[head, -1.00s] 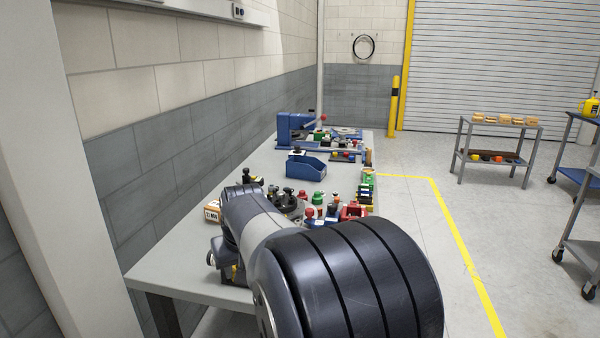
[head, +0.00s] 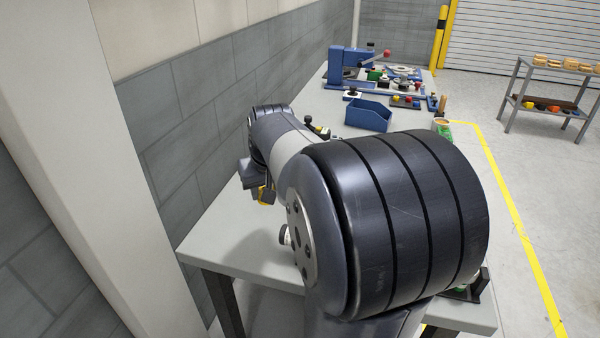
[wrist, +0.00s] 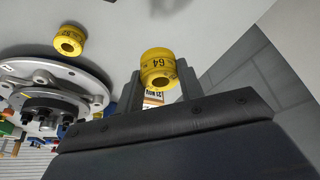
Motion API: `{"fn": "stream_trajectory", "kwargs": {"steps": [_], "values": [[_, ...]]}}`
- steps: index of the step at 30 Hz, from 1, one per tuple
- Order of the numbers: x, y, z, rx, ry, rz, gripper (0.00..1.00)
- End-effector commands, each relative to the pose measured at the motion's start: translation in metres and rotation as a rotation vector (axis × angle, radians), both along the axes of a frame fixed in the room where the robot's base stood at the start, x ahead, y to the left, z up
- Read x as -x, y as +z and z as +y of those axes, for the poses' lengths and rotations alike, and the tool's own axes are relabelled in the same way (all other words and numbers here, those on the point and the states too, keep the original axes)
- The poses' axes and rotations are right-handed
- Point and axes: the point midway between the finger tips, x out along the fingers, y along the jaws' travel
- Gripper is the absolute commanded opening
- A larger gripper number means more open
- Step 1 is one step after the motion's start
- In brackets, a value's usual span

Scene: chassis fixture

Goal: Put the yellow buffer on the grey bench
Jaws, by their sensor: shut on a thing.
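A yellow buffer (wrist: 158,66) with black markings is between the two fingers of my gripper (wrist: 160,86) in the wrist view. In the head view my gripper (head: 263,194) is at the near left part of the grey bench (head: 222,240), with a bit of yellow showing at it. Whether the held buffer touches the bench top is not clear. A second yellow buffer (wrist: 70,41) stands apart from it in the wrist view, beside a silver disc. My arm hides the middle of the bench in the head view.
The silver disc (wrist: 28,77) bears a black hub (wrist: 54,110). A small labelled box (wrist: 153,98) shows behind the fingers. A blue bin (head: 368,115) and a blue press (head: 345,65) stand farther along the bench. The wall (head: 205,120) runs along the left.

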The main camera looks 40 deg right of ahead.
Motion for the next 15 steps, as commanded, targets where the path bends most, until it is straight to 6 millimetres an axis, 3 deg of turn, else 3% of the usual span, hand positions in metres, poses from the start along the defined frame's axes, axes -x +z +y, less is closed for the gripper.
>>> {"fn": "stream_trajectory", "kwargs": {"steps": [6,15], "values": [[0.001,-0.043,0.0,-0.003,-0.001,0.005,0.14],[0.001,-0.078,0.0,-0.003,-0.001,0.005,0.14]]}}
